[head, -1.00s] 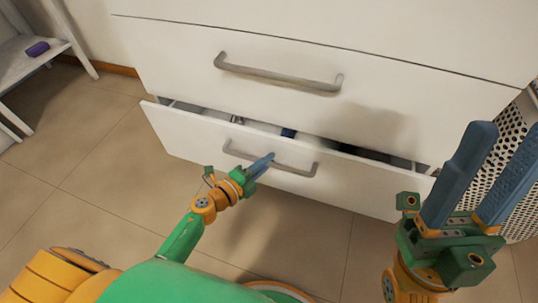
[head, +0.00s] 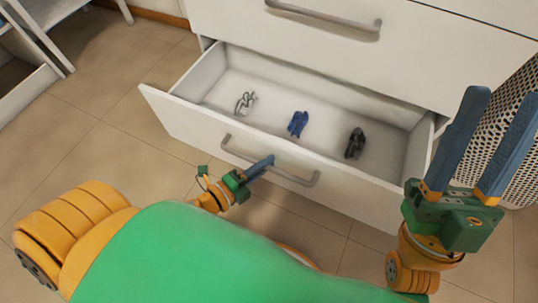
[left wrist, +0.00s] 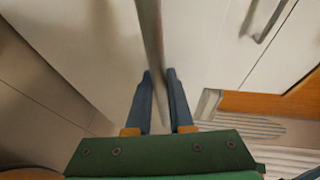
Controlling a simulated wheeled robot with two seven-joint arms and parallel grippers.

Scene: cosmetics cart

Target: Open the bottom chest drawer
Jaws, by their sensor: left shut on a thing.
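The bottom chest drawer (head: 272,150) is pulled well out of the white chest (head: 415,50), with its inside showing. My left gripper (head: 262,164) is at the drawer's grey bar handle (head: 300,180), shut on it near the middle. In the left wrist view the handle (left wrist: 152,40) runs between the two blue fingers of my left gripper (left wrist: 161,95). My right gripper (head: 505,140) is raised at the right, its two fingers apart and empty.
In the drawer lie a whitish item (head: 245,103), a blue item (head: 298,123) and a dark item (head: 355,143). A closed drawer with a grey handle (head: 325,20) is above. A perforated white bin (head: 515,150) stands at the right. Tiled floor (head: 110,135) is clear at the left.

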